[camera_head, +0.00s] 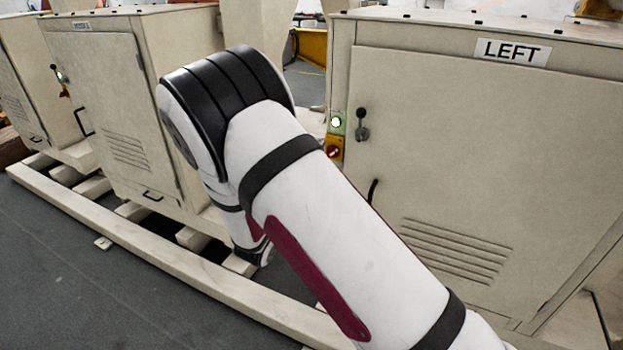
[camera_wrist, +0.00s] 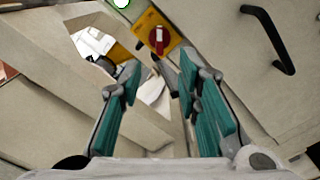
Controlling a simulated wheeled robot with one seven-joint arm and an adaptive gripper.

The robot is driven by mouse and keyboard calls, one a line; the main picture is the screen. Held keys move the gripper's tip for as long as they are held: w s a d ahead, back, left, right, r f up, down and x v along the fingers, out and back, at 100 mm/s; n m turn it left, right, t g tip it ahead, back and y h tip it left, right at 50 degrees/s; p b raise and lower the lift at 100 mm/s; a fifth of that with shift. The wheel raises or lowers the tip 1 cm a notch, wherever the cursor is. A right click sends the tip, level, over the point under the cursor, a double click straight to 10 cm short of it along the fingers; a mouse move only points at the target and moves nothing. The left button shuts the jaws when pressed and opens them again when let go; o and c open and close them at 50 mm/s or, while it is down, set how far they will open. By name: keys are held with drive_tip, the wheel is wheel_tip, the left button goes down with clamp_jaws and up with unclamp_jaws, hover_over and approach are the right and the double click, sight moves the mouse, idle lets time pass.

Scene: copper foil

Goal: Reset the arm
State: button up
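My gripper (camera_wrist: 158,88) shows in the wrist view with its two teal-padded fingers apart and nothing between them. It is near the edge of a beige cabinet. Just beyond the fingertips is a red rotary switch (camera_wrist: 159,38) on a yellow plate. I cannot tell whether a finger touches it. In the head view my white arm crosses the middle, and the gripper is hidden behind it. The same red switch (camera_head: 333,151) shows there to the right of my arm's elbow, on the cabinet labelled LEFT (camera_head: 480,120).
A lit round button (camera_head: 336,121) is above the switch. The LEFT cabinet's door has a dark latch (camera_head: 362,126) and a black handle (camera_wrist: 272,38). A second cabinet (camera_head: 105,100) stands to the left. A pale beam frame (camera_head: 150,255) runs along the floor (camera_head: 60,270), which is clear in front.

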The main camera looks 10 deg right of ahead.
drive_tip(key=s+d+r+m+g+h+p, duration=0.1)
drive_tip(key=s+d+r+m+g, duration=0.55)
drive_tip(key=s+d, duration=0.3)
drive_tip(key=s+d+r+m+g+p, duration=0.1)
drive_tip(key=s+d+r+m+g, duration=0.5)
drive_tip(key=s+d+r, duration=0.3)
drive_tip(key=s+a+r+m+g+y+p, duration=0.1)
drive_tip(key=s+m+y, duration=0.15)
drive_tip(key=s, duration=0.55)
drive_tip(key=s+a+r+m+y, duration=0.15)
drive_tip(key=s+y, duration=0.25)
drive_tip(key=s, duration=0.4)
drive_tip(key=s+a+r+m+t+y+p, duration=0.1)
drive_tip(key=s+a+r+m+t+y, duration=0.2)
drive_tip(key=s+a+y, duration=0.2)
drive_tip(key=s+a, duration=0.3)
drive_tip(key=shift+a+r+p, duration=0.15)
drive_tip(key=shift+p, duration=0.15)
